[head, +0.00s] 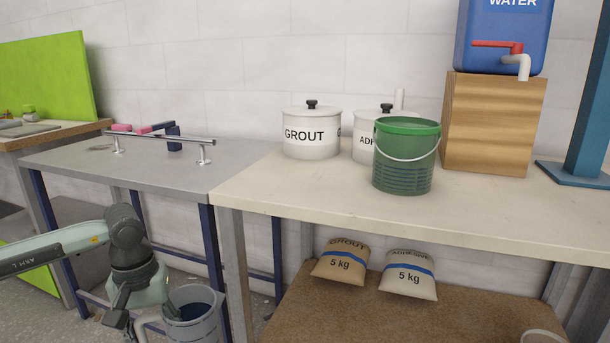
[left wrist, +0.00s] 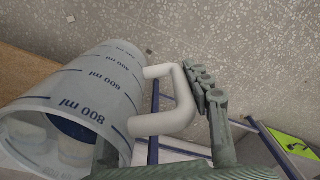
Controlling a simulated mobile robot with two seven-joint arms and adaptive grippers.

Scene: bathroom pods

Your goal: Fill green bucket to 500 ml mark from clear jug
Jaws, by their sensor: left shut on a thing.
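The clear jug (head: 200,328) is at the bottom of the head view, low in front of the benches. My left gripper (head: 148,308) is shut on its white handle, which shows in the left wrist view (left wrist: 180,112). In that view the jug (left wrist: 85,92) has blue ml marks, with 800 nearest its mouth. Dark blue shows inside, but I cannot tell the liquid level. The green bucket (head: 403,160) stands upright on the pale bench, with a white wire handle and horizontal lines low on its side. Its contents and mark numbers are not readable. My right gripper is not in view.
Grout (head: 311,135) and adhesive (head: 370,145) pots stand behind and left of the bucket. A blue water tank (head: 500,35) with a red-levered tap sits on a wooden block (head: 490,125). The pale bench's (head: 290,190) front left is clear. A metal rail (head: 165,138) stands on the grey bench.

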